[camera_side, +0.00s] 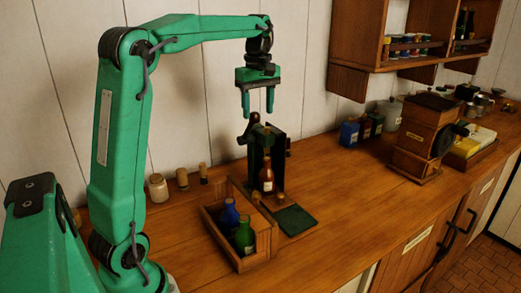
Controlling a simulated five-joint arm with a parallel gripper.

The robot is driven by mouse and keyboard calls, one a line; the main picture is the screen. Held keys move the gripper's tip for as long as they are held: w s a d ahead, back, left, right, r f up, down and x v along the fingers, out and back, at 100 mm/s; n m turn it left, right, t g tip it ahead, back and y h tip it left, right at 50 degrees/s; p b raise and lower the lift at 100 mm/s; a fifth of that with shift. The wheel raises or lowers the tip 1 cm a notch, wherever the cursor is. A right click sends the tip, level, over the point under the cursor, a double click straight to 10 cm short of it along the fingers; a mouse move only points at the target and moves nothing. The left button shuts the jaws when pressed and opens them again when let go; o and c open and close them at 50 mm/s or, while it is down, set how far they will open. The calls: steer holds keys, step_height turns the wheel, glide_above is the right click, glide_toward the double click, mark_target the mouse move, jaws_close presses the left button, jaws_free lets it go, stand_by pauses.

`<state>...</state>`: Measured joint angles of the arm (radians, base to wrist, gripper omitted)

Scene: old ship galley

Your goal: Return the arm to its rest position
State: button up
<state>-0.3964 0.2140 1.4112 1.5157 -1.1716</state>
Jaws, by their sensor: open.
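My gripper (258,103) hangs pointing down from the end of my raised green arm, in the upper middle of the side view. Its two green fingers are apart and nothing shows between them. In the picture it is just above a dark upright device (277,152) on the wooden counter (340,187). A brown bottle (266,175) stands at the front of that device. I cannot tell the exact depth between the fingers and the device.
A wooden crate (240,262) holds a blue bottle (230,212) and a green bottle (245,236). A dark green mat (296,220) lies beside it. Small jars (158,187) line the wall. A wooden grinder-like box (425,135) and wall shelf (420,45) are at right.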

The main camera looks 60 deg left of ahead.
steer(key=s+d+f+m+t, duration=0.2)
steer(key=s+d+f+m, duration=0.2)
steer(key=s+d+m, duration=0.4)
steer(key=s+d+f+m+t, duration=0.3)
steer(key=s+d+m, duration=0.6)
steer(key=s+m, duration=0.1)
steer(key=shift+s+f+t, duration=0.2)
steer(key=shift+f+t, duration=0.1)
steer(key=shift+f, duration=0.05)
